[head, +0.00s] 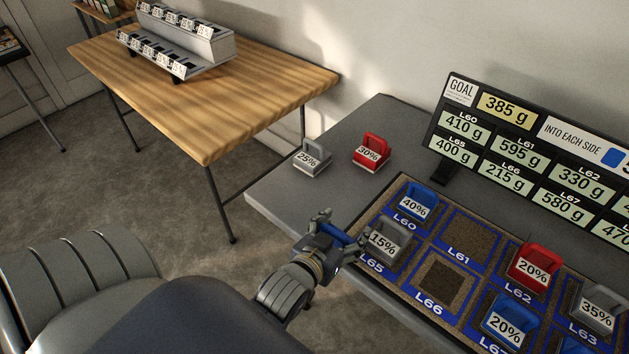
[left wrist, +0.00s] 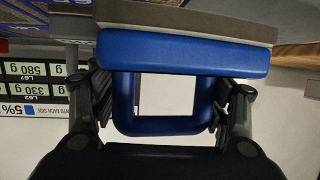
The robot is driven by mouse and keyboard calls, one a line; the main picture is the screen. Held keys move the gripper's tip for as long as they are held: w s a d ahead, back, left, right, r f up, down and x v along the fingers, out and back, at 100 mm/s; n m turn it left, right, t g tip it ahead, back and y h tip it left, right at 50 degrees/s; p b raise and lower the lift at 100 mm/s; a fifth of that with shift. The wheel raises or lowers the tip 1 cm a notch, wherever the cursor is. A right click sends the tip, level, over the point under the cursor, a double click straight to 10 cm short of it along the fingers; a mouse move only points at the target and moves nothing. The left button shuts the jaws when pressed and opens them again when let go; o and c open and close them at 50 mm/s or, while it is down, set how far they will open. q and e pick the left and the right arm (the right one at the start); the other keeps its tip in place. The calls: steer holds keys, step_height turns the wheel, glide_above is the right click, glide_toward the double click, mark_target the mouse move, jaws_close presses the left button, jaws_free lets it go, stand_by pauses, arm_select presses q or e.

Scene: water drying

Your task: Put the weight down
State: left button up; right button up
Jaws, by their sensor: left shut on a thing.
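My left gripper (head: 338,242) is shut on a blue weight (head: 343,235), mostly hidden by the fingers in the head view. My right gripper is not in view.
A blue 40% weight (head: 415,203) stands on L60. Pads L61 (head: 468,240) and L66 (head: 440,283) are bare. A grey 25% weight (head: 311,158) and a red 30% weight (head: 371,151) stand on the grey table (head: 345,120). A sign (head: 520,140) stands behind.

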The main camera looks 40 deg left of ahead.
arm_select(q)
steer(key=w+a, duration=0.3)
steer(key=w+a+p, duration=0.1)
steer(key=w+a, duration=0.1)
steer(key=a, duration=0.1)
steer(key=shift+w+a+f, duration=0.2)
steer(key=shift+w+a, duration=0.15)
steer(key=shift+w, duration=0.05)
steer(key=w+a, duration=0.3)
steer(key=a, duration=0.1)
steer(key=shift+w+a+f, duration=0.1)
steer(key=shift+w+f, duration=0.1)
steer(key=shift+f, duration=0.15)
steer(key=shift+w+a, duration=0.2)
steer(key=shift+a, duration=0.05)
steer(key=shift+w+a+f+p, duration=0.1)
steer(key=shift+a+f+p, duration=0.1)
steer(key=shift+p, duration=0.1)
step_height(320, 180, down, 3)
steer(key=shift+d+f, duration=0.1)
steer(key=shift+f, duration=0.05)
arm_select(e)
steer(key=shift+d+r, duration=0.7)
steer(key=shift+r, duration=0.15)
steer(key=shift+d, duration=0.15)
